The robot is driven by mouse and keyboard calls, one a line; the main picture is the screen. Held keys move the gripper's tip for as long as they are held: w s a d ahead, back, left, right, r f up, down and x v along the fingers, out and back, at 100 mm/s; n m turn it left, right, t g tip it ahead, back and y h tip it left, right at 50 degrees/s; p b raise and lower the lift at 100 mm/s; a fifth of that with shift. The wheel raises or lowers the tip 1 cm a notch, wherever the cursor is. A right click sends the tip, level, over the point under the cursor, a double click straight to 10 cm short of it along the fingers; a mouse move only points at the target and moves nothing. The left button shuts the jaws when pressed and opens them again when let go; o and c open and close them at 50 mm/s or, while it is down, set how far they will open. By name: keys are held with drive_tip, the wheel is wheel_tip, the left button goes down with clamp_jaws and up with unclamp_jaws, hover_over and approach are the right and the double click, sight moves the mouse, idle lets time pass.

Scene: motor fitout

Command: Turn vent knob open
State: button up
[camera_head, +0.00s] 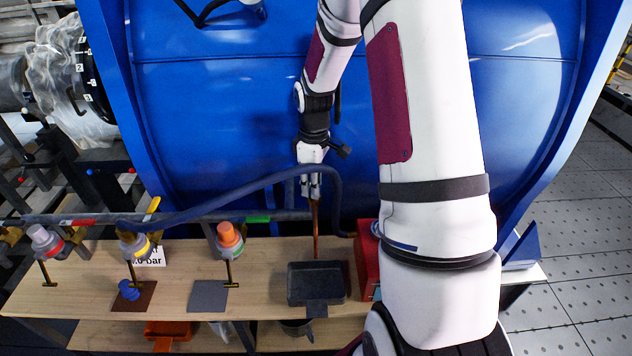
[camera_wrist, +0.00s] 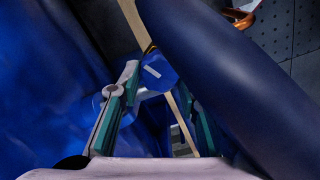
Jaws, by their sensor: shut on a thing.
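My gripper (camera_head: 312,192) points down in front of the big blue tank, just behind the arched dark blue hose. In the wrist view my gripper (camera_wrist: 158,80) has its teal-padded fingers on both sides of a small blue knob (camera_wrist: 156,72) with a white bar mark. The fingers are shut on this knob, which I take as the vent knob. The hose hides part of the right finger. In the head view the knob is hidden by the gripper and hose, so its turn angle cannot be told there.
The dark blue hose (camera_head: 240,190) arches close to my gripper. A thin brown strand (camera_head: 316,235) runs down below my gripper to a dark pan (camera_head: 318,297) on the wooden bench (camera_head: 80,288).

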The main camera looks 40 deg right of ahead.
idle(0.3)
drive_tip(key=o, duration=1.1)
drive_tip(key=shift+o, duration=0.2)
wheel_tip(320, 180, up, 12)
